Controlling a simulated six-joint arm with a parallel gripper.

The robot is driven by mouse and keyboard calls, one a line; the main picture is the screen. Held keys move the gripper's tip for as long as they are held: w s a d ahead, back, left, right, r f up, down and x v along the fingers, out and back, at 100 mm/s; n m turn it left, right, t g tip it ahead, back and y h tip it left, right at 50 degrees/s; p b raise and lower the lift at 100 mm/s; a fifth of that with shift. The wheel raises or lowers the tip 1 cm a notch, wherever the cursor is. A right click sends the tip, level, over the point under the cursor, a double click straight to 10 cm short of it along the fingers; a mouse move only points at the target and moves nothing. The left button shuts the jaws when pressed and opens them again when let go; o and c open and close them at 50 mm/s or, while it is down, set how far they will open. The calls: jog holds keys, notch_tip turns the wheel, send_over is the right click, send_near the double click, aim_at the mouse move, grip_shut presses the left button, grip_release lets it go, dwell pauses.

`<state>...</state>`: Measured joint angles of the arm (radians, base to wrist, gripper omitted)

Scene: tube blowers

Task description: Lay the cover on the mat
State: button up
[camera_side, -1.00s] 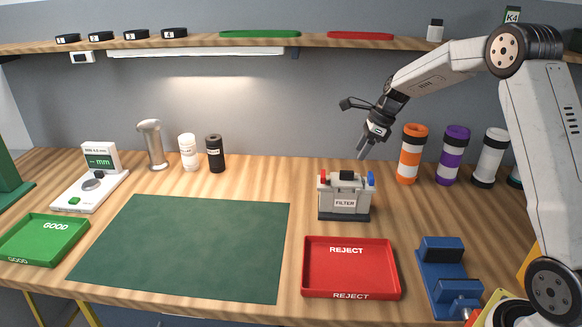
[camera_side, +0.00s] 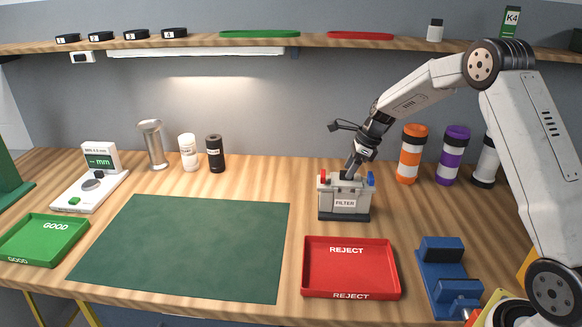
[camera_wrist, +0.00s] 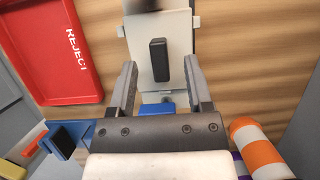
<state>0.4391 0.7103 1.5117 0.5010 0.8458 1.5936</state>
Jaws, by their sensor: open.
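The cover is the light grey top of the FILTER box (camera_side: 344,203); it also shows in the wrist view as a pale plate (camera_wrist: 178,52) with a black bar handle (camera_wrist: 159,60). The box stands upright on the bench, with a red part and a blue part at its top sides. The green mat (camera_side: 185,245) lies flat and empty to the left. My gripper (camera_side: 350,176) is right at the top of the box. In the wrist view its two fingers (camera_wrist: 160,88) are apart, one on each side of the handle's near end, with gaps to it.
The red REJECT tray (camera_side: 350,268) is in front of the box, and a blue vise (camera_side: 443,275) is to its right. An orange-white container (camera_side: 411,155) and a purple one (camera_side: 453,156) stand behind right. The bench between mat and box is clear.

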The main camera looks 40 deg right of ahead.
jog(key=shift+w+a+f, duration=0.2)
jog(key=shift+f, duration=0.4)
grip_shut()
